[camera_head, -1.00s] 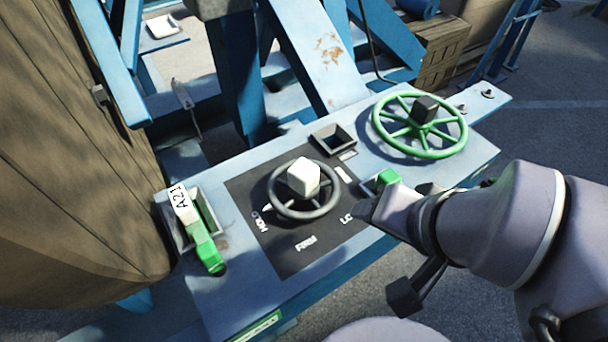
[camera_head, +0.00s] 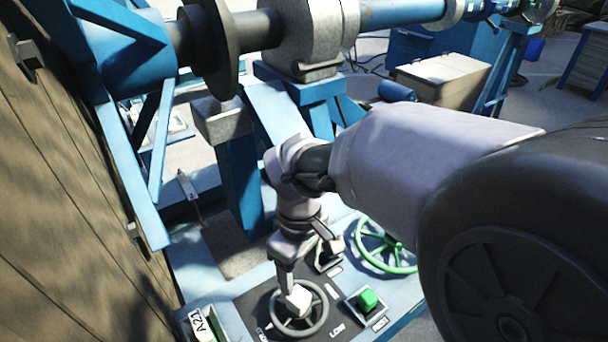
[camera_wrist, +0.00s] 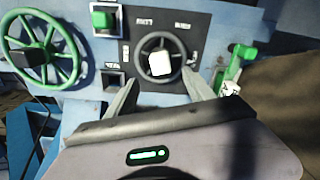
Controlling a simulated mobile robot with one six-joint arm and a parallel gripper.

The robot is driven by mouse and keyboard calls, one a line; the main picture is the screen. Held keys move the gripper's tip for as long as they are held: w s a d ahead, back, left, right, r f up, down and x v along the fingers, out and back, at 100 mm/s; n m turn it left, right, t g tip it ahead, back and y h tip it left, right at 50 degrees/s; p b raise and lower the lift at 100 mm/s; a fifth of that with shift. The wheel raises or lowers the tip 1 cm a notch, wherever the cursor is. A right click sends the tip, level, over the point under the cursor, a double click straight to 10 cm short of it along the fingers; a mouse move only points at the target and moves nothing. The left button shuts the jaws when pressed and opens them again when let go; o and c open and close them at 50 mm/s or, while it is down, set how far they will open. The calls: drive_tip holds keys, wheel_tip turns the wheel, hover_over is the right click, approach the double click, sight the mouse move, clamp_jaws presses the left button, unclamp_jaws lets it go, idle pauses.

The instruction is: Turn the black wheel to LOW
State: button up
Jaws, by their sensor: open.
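The black wheel (camera_head: 325,316) lies on a dark panel on the blue bench, with a pale block (camera_head: 298,298) at its middle. The word LOW (camera_head: 337,329) is printed on the panel at its lower right. My gripper (camera_head: 288,283) points down just above the wheel. In the wrist view my gripper (camera_wrist: 160,84) has its two fingers spread, with nothing between them, and the black wheel (camera_wrist: 140,65) appears just beyond the tips. I cannot tell whether a finger touches the wheel.
A green button (camera_head: 367,299) sits right of the wheel, and a green handwheel (camera_head: 390,268) stands behind it. A green lever (camera_wrist: 230,77) with a white tag is on the other side. The wooden reel (camera_head: 60,200) fills the left. A square dark-rimmed recess (camera_wrist: 114,82) is also on the bench.

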sight(300, 296)
wheel_tip(300, 296, down, 13)
drive_tip(key=b, duration=0.2)
drive_tip(key=shift+r+b, duration=0.15)
drive_tip(key=shift+b, duration=0.15)
drive_tip(key=shift+c, duration=0.2)
clamp_jaws()
